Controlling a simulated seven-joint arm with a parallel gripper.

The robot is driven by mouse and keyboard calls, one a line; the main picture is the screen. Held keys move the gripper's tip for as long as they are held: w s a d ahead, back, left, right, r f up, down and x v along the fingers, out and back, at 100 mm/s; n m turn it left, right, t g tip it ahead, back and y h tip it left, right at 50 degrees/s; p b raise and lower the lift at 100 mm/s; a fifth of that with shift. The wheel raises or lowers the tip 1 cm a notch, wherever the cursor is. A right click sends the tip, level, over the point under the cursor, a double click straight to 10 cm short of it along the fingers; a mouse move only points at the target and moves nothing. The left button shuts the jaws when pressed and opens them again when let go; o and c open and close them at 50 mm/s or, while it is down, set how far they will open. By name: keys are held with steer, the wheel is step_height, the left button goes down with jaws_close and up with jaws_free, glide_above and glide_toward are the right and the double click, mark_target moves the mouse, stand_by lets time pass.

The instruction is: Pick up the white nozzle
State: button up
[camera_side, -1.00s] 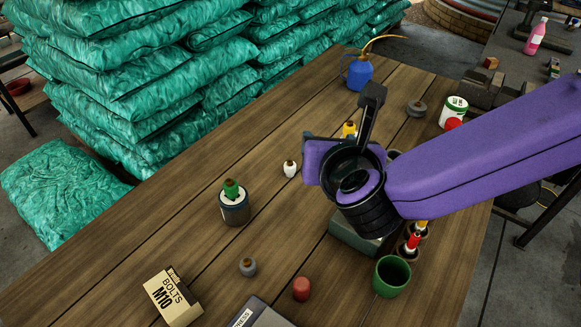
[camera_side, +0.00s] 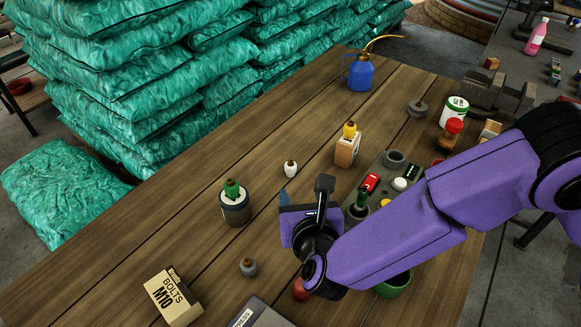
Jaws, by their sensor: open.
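The white nozzle (camera_side: 290,168) stands upright on the wooden table, with a dark brown tip on top. It is apart from the things around it. My gripper (camera_side: 284,197) is just in front of and below the nozzle in the picture, pointing toward the upper left. One bluish-grey fingertip shows; the other finger is hidden behind the purple hand. The gripper is open and nothing shows between its fingers. I cannot tell its height above the table.
A dark pot with a green nozzle (camera_side: 234,203) stands left, and a wooden block with a yellow nozzle (camera_side: 348,145) stands right. A grey nozzle (camera_side: 248,267), a bolts box (camera_side: 172,296) and a green cup (camera_side: 393,285) are nearer. The table behind the white nozzle is clear.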

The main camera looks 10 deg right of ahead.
glide_toward(291, 166)
steer(key=x, duration=0.5)
steer(key=shift+d+f, duration=0.1)
steer(key=shift+d, duration=0.2)
steer(key=shift+a+x, duration=0.15)
steer(key=shift+x, duration=1.3)
steer(key=shift+a+x, duration=0.1)
steer(key=shift+x, duration=1.35)
steer(key=c, duration=1)
